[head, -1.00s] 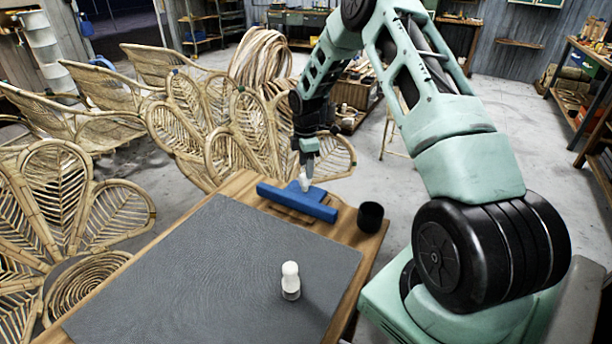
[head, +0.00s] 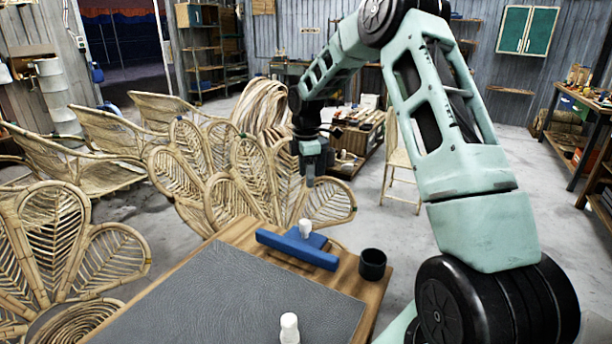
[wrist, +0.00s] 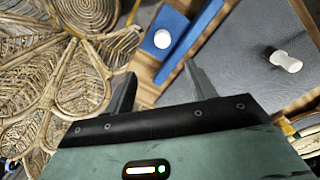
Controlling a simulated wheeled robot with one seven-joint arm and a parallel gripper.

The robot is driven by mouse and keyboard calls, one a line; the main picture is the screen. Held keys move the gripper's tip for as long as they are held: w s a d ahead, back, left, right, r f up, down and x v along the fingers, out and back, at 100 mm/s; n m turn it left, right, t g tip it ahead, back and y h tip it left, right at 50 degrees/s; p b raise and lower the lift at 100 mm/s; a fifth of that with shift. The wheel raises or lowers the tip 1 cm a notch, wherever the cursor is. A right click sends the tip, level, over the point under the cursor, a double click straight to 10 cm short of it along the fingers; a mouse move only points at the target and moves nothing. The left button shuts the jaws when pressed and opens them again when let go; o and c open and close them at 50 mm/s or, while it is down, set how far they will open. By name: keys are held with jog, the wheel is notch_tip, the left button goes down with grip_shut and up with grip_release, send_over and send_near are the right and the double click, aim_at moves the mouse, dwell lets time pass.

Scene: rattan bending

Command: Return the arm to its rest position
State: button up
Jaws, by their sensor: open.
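My arm reaches from the right side of the head view over the far part of the wooden table (head: 237,235). My gripper (head: 309,180) points down above the table's far edge, clear of everything. In the wrist view my gripper (wrist: 160,90) shows two separated fingers with nothing between them. Below it is a blue holder (head: 297,248) with a white piece (head: 305,229) standing on it; in the wrist view the holder (wrist: 166,32) lies beyond the fingers.
A grey mat (head: 230,300) covers much of the table, with a white bottle-shaped piece (head: 289,328) standing on it. A black cup (head: 372,264) stands at the table's right edge. Rattan chairs (head: 235,175) crowd the left and back. Grey floor (head: 420,230) is open behind the table.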

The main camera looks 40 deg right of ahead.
dwell(0.3)
jog(key=s+a+r+m, duration=0.1)
jog(key=s+a+r, duration=0.15)
jog(key=a, duration=0.65)
jog(key=s+a+r, duration=0.1)
jog(key=s+a, duration=0.3)
jog(key=a, duration=0.5)
jog(key=s+a+r+m, duration=0.1)
jog(key=s+a+r, duration=0.15)
jog(key=a, duration=0.65)
jog(key=s+a+m, duration=0.1)
jog(key=s+a, duration=0.2)
jog(key=s, duration=0.5)
jog(key=s+a+m, duration=0.1)
jog(key=s+a, duration=0.3)
jog(key=s, duration=0.5)
jog(key=s+a+f+m, duration=0.1)
jog(key=s+a, duration=0.3)
jog(key=s, duration=0.5)
jog(key=shift+y, duration=0.3)
jog(key=shift+a, duration=0.1)
